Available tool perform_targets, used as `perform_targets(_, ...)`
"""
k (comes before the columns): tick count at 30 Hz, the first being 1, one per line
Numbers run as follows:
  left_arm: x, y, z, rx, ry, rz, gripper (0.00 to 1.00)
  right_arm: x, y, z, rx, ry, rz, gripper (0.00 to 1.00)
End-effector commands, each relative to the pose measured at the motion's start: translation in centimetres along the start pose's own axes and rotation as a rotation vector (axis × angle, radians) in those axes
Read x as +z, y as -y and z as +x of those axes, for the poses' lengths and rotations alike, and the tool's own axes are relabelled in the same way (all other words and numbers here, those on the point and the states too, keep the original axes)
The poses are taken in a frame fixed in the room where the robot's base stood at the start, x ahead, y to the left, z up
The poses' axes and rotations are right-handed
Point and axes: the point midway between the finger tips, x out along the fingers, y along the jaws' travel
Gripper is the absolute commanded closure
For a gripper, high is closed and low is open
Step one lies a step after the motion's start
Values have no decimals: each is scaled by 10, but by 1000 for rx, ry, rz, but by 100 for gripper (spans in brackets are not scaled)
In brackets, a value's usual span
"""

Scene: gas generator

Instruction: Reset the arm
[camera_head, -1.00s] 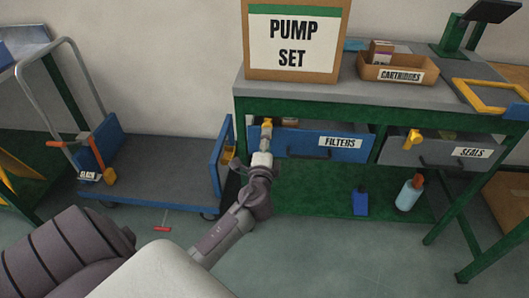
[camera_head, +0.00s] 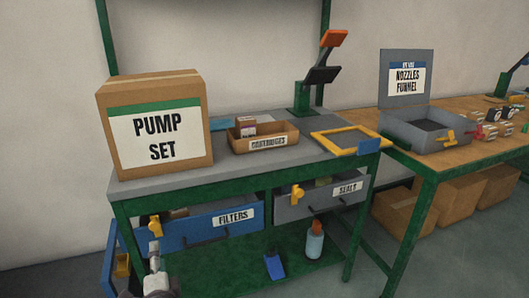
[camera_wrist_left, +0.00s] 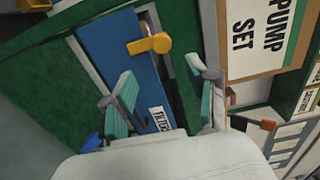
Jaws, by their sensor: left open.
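My left gripper (camera_head: 155,258) shows at the lower left of the head view, just below the yellow latch (camera_head: 155,226) of the blue FILTERS drawer (camera_head: 190,233). In the left wrist view the gripper's two teal-padded fingers (camera_wrist_left: 166,90) are spread apart with nothing held between them. That view shows the blue drawer front (camera_wrist_left: 115,48) and its yellow latch (camera_wrist_left: 150,43) ahead of the fingers, apart from them. The drawer stands a little out, with contents visible behind its front. My right gripper is not in view.
A green workbench (camera_head: 330,192) carries the PUMP SET box (camera_head: 195,100), a cartridge tray (camera_head: 263,138) and a yellow frame (camera_head: 345,145). A grey SEALS drawer (camera_head: 315,196) is beside the FILTERS drawer. A wooden table (camera_head: 460,150) with a nozzle box (camera_head: 420,128) stands at right.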

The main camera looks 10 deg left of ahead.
Motion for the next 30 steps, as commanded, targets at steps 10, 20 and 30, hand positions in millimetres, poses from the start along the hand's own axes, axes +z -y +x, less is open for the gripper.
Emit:
perform_targets(10,-2,-181,-63,520,53,-308,42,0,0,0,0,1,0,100)
perform_targets(20,0,-335,-205,1072,284,-625,42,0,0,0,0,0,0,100)
perform_targets(30,6,-387,-315,1375,508,-782,42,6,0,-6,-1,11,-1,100)
